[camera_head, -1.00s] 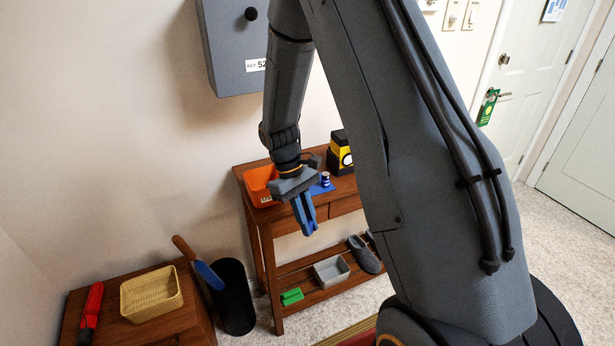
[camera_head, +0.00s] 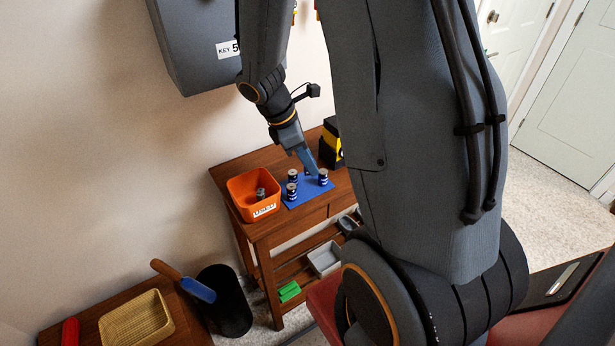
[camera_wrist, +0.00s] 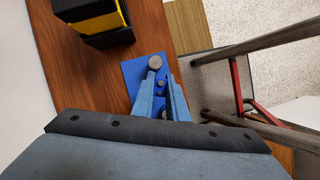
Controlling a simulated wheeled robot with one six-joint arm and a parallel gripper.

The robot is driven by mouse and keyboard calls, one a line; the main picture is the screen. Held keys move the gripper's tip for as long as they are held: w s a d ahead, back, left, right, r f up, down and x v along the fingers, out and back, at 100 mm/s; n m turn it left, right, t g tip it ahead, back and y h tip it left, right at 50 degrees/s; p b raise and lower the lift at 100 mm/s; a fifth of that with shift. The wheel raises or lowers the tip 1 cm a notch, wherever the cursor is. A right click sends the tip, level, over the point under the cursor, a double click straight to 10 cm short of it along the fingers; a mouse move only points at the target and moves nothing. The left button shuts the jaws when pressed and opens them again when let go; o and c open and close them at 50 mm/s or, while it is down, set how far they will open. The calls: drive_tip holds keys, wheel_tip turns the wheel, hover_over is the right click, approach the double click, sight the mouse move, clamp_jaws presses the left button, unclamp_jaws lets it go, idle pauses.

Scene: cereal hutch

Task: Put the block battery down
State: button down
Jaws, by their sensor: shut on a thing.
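My gripper (camera_head: 314,172) points down over the blue mat (camera_head: 300,200) on the wooden table, its tips close to the mat. In the wrist view its blue fingers (camera_wrist: 164,80) reach over the same mat (camera_wrist: 133,72). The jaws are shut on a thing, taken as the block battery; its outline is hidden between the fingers. A round battery (camera_head: 323,178) stands right by the fingertips; its grey top shows in the wrist view (camera_wrist: 155,62). Two more banded round batteries (camera_head: 292,190) stand at the mat's left part. Whether the held thing touches the mat I cannot tell.
An orange bin (camera_head: 240,187) with a small grey item inside stands left of the mat. A black and yellow box (camera_head: 331,145) stands behind and right of it, also in the wrist view (camera_wrist: 93,15). The shelf below holds a grey tray (camera_head: 325,259) and a green item (camera_head: 289,291).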

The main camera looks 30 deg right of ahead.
sight(307, 174)
drive_tip(key=shift+f, duration=2.75)
drive_tip(key=shift+f, duration=0.1)
drive_tip(key=c, duration=1.7)
unclamp_jaws()
drive_tip(key=shift+c, duration=0.2)
drive_tip(key=b+v, duration=0.1)
drive_tip(key=v, duration=1.1)
drive_tip(key=s+a+m+t+y, duration=0.2)
drive_tip(key=s+a+m+y, duration=0.2)
drive_tip(key=s+a+m, duration=0.4)
drive_tip(key=shift+s+a+m+t, duration=0.35)
drive_tip(key=shift+s+m, duration=0.25)
drive_tip(key=shift+m, duration=2.4)
